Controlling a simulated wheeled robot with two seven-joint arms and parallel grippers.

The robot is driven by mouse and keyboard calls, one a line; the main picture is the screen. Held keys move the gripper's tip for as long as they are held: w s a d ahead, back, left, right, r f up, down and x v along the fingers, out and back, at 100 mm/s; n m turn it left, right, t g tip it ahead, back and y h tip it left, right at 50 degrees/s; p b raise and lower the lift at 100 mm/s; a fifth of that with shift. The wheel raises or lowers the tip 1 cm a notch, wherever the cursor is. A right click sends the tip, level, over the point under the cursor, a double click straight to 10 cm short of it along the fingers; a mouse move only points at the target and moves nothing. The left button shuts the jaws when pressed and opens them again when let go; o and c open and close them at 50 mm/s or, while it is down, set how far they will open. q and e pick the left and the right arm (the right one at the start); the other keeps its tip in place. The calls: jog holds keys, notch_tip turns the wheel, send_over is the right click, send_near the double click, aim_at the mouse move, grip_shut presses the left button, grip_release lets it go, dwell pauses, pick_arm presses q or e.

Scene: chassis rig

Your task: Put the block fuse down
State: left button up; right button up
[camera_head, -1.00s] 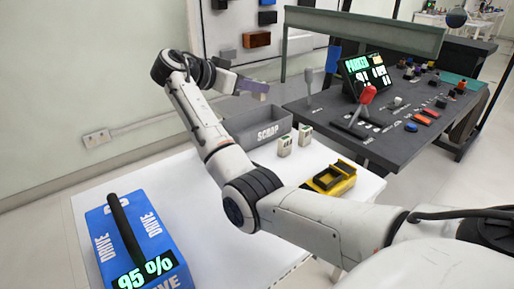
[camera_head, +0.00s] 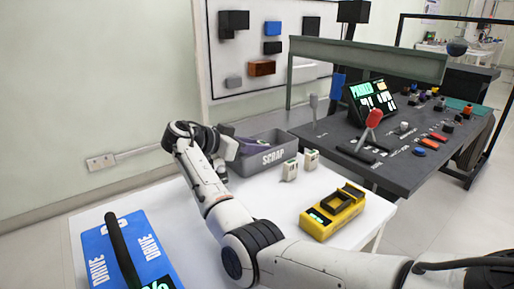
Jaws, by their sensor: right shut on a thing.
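The block fuse (camera_head: 250,142) is a small purple piece, mostly hidden at the left end of the grey SCRAP bin (camera_head: 273,158). My right gripper (camera_head: 232,148) is shut on it, low at the bin's left end. My wrist covers part of the jaws. I cannot tell whether the fuse touches the bin's floor. My left gripper is not in view.
Two small pale blocks (camera_head: 289,171) stand on the white table (camera_head: 285,205) just right of the bin. A yellow device (camera_head: 333,212) lies further right, and a blue DRIVE box (camera_head: 95,255) is at front left. A dark control desk (camera_head: 400,150) stands behind.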

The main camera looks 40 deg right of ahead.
jog(key=o, duration=0.9)
jog(key=shift+f, duration=0.1)
jog(key=shift+c, duration=0.2)
jog(key=shift+a+r, duration=0.1)
jog(key=shift+r, duration=0.15)
jog(key=v, duration=1.2)
